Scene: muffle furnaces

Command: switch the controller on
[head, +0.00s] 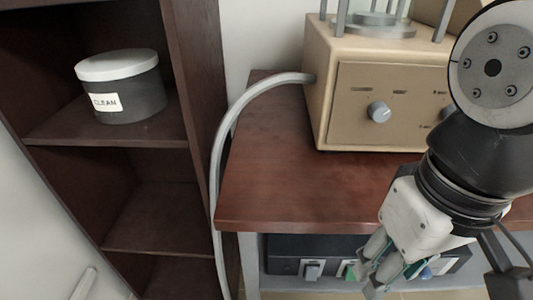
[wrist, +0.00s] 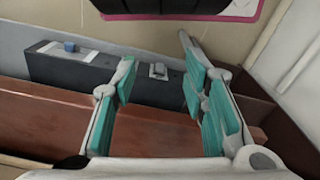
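A dark box with switches on its front, which looks like the controller (head: 287,247), sits under the wooden table in the head view. A grey rocker switch on a pale plate (head: 312,268) shows on its left part. In the wrist view the dark box (wrist: 110,77) carries a grey rocker switch (wrist: 158,71) and, further left, a blue button (wrist: 70,46). My gripper (head: 373,276) is in front of the box, fingers pointing down and left, and hides part of its front. In the wrist view my gripper (wrist: 157,54) is open and empty, with the rocker switch showing between its teal-padded fingers.
A beige unit with a knob (head: 350,92) stands on the wooden table (head: 270,190), whose front edge lies above the box. A grey hose (head: 222,135) runs down at the left. A shelf (head: 150,215) holds a tub labelled CLEAN (head: 130,92).

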